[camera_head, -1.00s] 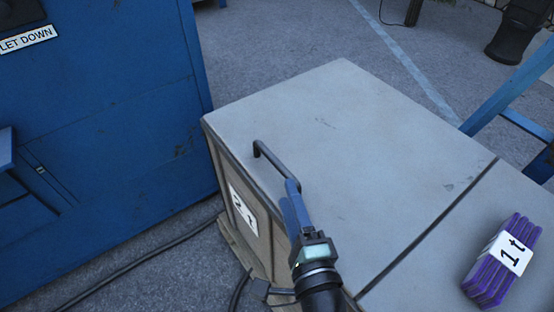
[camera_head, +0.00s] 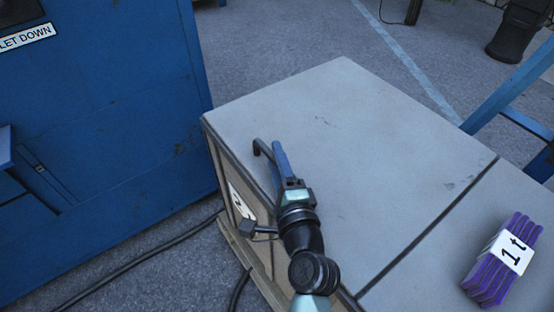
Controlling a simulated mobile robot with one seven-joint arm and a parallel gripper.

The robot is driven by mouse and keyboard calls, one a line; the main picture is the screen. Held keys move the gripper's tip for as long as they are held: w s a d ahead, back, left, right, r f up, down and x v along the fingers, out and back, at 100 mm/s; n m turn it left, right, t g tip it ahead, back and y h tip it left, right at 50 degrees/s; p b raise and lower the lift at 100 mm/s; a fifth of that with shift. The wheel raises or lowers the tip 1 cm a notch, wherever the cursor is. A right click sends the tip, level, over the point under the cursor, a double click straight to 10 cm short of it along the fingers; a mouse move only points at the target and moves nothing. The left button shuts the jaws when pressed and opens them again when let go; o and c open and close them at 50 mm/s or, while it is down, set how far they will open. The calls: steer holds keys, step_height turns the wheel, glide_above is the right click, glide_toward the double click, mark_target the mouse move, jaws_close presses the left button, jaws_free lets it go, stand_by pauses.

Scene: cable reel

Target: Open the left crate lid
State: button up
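The left crate lid (camera_head: 350,130) is a grey-white panel lying flat and closed on the crate, left of a dark seam. Its black bar handle (camera_head: 258,149) stands near the lid's left front edge. My gripper (camera_head: 276,147) has blue fingers and reaches in from the bottom, at the handle. The fingers and wrist hide most of the bar; only its far bent end shows. I cannot tell whether the fingers touch or close around it.
A purple bundle (camera_head: 500,262) tagged "1t" lies on the right lid (camera_head: 430,285). A blue cabinet (camera_head: 100,130) stands close on the left. A blue frame (camera_head: 510,85) stands at the right. A cable (camera_head: 150,255) lies on the floor.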

jaws_close()
stand_by(1.2)
